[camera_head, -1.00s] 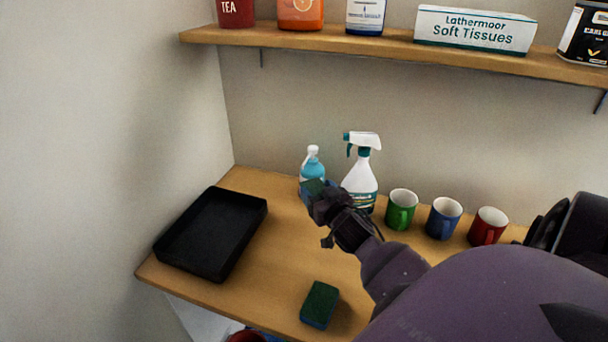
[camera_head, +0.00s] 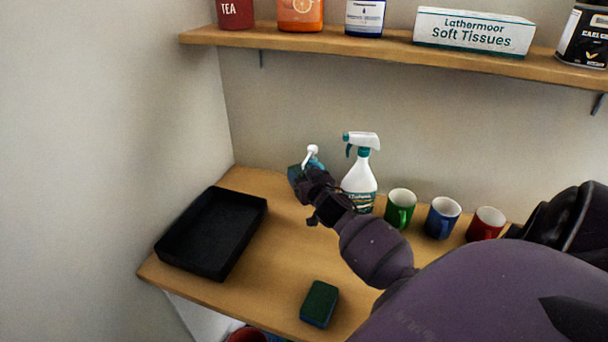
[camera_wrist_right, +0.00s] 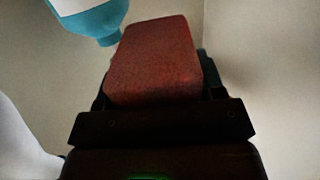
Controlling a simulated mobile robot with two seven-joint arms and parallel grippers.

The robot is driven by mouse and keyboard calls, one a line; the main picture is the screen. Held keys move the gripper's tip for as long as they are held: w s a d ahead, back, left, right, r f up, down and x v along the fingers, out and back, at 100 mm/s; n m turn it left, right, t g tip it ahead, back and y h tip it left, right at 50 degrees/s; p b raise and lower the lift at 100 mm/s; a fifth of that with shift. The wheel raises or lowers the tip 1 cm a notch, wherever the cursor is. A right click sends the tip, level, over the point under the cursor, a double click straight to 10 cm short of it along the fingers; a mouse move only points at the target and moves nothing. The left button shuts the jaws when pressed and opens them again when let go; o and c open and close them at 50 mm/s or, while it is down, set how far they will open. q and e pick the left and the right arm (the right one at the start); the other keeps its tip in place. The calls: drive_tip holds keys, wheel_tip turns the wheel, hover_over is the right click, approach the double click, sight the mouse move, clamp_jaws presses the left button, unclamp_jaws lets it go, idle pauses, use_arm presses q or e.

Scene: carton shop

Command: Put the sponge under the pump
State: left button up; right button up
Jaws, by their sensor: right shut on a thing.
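My right gripper (camera_head: 306,180) is shut on a sponge (camera_head: 294,173), which shows blue-green in the head view, at the left of the pump bottle. In the right wrist view the held block (camera_wrist_right: 153,62) shows a reddish-brown face between the fingers. The pump bottle has a white pump head (camera_head: 312,150); the gripper and sponge hide most of its blue body in the head view. Its blue body (camera_wrist_right: 95,18) is beside the block in the wrist view. I cannot tell whether the sponge touches the bottle. My left gripper is not in view.
A white spray bottle (camera_head: 358,185) stands right of the gripper, then green (camera_head: 400,207), blue (camera_head: 442,218) and red (camera_head: 486,223) mugs. A second sponge, green and blue (camera_head: 319,304), lies near the front edge. A black tray (camera_head: 177,258) is at left; the table between (camera_head: 265,255) is clear.

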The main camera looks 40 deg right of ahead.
drive_tip(key=shift+f+b, duration=0.35)
drive_tip(key=shift+f, duration=0.15)
drive_tip(key=o, duration=0.9)
drive_tip(key=shift+r+p, duration=0.35)
drive_tip(key=shift+r, duration=0.1)
drive_tip(key=shift+s+a, duration=0.1)
drive_tip(key=shift+s, duration=0.2)
drive_tip(key=b+v, duration=0.1)
drive_tip(key=v, duration=1)
drive_tip(key=shift+s+a, duration=0.1)
drive_tip(key=shift+s, duration=0.05)
